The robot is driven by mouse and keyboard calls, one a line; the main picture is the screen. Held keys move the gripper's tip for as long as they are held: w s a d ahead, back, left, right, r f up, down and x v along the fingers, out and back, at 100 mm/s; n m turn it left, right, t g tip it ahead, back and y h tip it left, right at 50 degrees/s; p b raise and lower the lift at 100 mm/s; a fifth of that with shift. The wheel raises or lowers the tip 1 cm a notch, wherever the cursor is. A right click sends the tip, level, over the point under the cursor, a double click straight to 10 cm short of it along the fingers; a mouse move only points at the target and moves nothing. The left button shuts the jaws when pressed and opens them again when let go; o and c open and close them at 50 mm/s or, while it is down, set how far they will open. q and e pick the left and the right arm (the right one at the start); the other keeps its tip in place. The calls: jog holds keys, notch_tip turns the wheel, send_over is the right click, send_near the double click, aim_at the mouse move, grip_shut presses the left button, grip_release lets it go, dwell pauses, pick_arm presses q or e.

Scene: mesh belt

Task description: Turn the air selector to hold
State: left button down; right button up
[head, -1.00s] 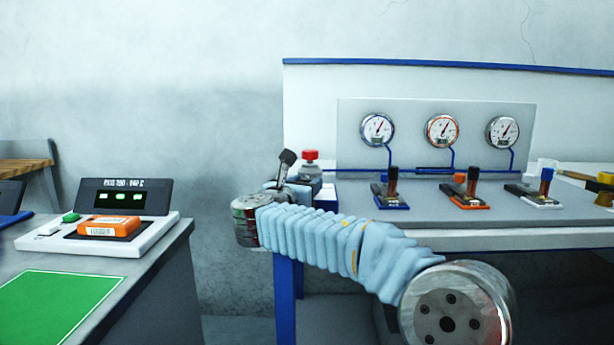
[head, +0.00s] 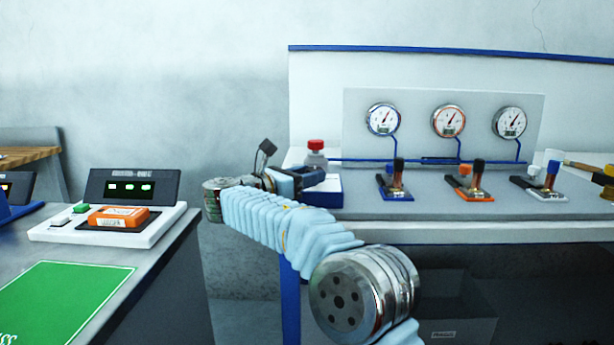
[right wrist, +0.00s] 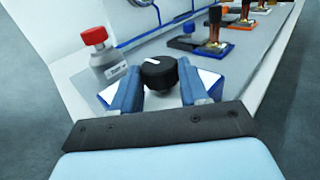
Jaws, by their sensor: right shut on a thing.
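The air selector appears as a black round knob (right wrist: 160,72) with a white pointer mark on top, in the right wrist view. The mark points to the upper left of that picture. The knob sits on a white plate (right wrist: 209,84) at the bench's end; no position labels can be read. My right gripper (right wrist: 160,84) has its blue fingers on both sides of the knob and is shut on it. In the head view my right gripper (head: 314,179) is at the bench's left end and hides the knob. My left gripper is not in view.
A red-topped grey button post (head: 316,155) stands just behind the knob. Several lever valves, the nearest on a blue base (head: 395,192), line the bench under three gauges (head: 449,121). A left table holds an orange box (head: 118,216) on a scale (head: 160,230).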

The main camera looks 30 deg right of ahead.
jog(key=o, duration=1.1)
jog(key=shift+c, duration=0.2)
jog(key=shift+a, duration=0.1)
jog(key=v, duration=1.3)
jog(key=shift+s+a, duration=0.15)
jog(key=shift+a, duration=0.15)
